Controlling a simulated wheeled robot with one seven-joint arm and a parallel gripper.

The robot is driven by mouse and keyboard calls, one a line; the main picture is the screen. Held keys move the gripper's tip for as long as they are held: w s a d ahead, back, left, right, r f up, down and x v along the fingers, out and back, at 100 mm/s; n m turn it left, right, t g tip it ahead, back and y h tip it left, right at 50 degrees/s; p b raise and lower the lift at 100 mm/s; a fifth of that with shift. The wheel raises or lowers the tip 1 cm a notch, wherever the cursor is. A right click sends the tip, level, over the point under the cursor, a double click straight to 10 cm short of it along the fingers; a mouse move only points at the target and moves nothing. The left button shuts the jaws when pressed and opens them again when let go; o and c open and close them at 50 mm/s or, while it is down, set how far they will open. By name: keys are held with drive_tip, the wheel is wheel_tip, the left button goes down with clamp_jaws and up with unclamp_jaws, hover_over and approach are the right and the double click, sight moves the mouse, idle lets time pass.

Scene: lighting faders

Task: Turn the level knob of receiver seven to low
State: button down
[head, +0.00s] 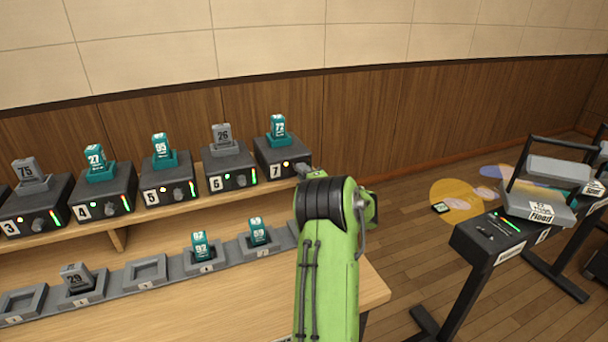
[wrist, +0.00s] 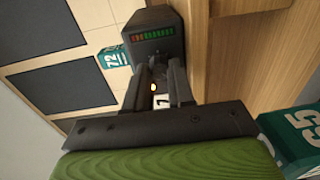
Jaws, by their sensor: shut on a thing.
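Receiver seven (head: 283,158) is the dark box at the right end of the raised shelf, with a 7 label and a teal pack marked 72 (head: 278,128) on top. In the wrist view, receiver seven (wrist: 155,22) faces me, with a red-to-green level bar and a small orange light. My gripper (wrist: 160,75) is at its front, its two dark fingers shut on the level knob. The fingers hide the knob, so its setting cannot be read. In the head view my green arm covers most of my gripper (head: 303,171).
Receiver six (head: 231,168) stands close to the left with its own knob. A lower grey rack (head: 226,257) holds several packs. A teal pack (wrist: 300,140) is near my gripper's right side in the wrist view. Black stands (head: 485,238) are at the right over open floor.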

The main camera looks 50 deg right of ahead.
drive_tip(key=shift+f, duration=0.15)
drive_tip(key=c, duration=1)
unclamp_jaws()
drive_tip(key=shift+o, duration=0.2)
drive_tip(key=v, duration=1.5)
drive_tip(key=shift+s+a, duration=0.2)
drive_tip(key=shift+s, duration=0.15)
